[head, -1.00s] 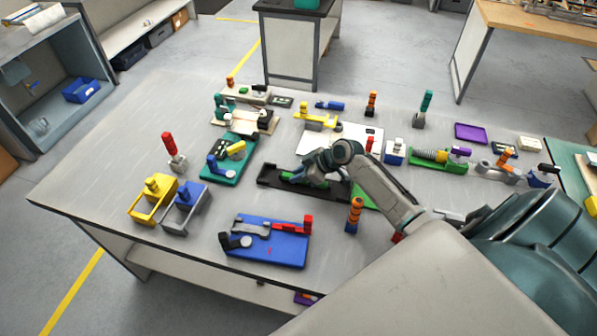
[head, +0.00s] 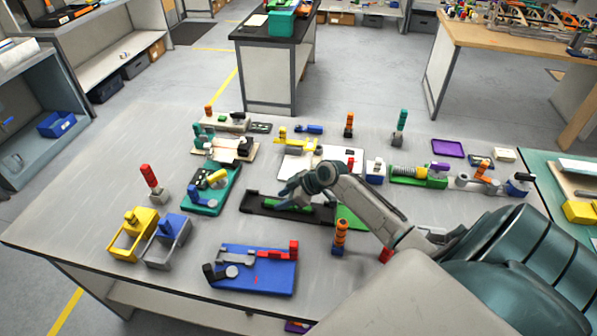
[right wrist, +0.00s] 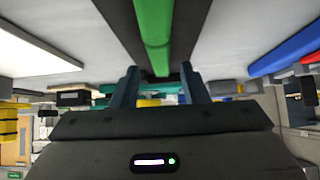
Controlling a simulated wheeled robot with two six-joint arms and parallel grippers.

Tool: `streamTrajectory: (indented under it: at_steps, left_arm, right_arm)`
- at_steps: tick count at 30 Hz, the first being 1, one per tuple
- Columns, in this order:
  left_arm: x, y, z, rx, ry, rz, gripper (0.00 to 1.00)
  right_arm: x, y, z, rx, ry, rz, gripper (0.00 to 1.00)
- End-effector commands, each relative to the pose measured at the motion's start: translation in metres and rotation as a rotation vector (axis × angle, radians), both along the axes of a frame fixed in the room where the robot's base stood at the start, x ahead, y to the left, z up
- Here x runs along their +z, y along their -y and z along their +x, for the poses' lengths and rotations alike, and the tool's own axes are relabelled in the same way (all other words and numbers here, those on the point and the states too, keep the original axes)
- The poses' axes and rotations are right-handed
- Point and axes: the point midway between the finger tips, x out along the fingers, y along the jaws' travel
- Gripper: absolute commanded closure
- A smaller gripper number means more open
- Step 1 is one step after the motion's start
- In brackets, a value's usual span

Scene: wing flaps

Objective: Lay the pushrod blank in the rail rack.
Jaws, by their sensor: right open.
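A green rod, which looks like the pushrod blank (head: 300,207), lies lengthwise in a long dark tray, which looks like the rail rack (head: 256,209), near the middle of the table. In the right wrist view the green rod (right wrist: 153,30) runs along the dark channel (right wrist: 178,50). My right gripper (head: 284,192) is just above the rod and partly covers it in the head view. Its two fingers stand apart with nothing held between them in the right wrist view (right wrist: 160,72). Any contact with the rod is hard to tell. My left gripper is out of view.
An orange-topped peg (head: 340,236) stands in front of the rack. A blue plate (head: 262,275) with a red block is nearer the front edge. A teal fixture (head: 211,192) is to the left, and a green plate (head: 350,216) adjoins the rack's right end.

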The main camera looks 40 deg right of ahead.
Motion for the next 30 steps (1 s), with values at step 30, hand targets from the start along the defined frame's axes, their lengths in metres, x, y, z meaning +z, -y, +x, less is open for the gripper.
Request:
streamTrajectory:
  at_steps: [30]
  left_arm:
    - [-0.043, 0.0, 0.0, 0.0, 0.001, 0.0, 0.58]
  right_arm:
    - [0.075, 0.049, -0.058, 0.001, -0.002, 0.0, 0.6]
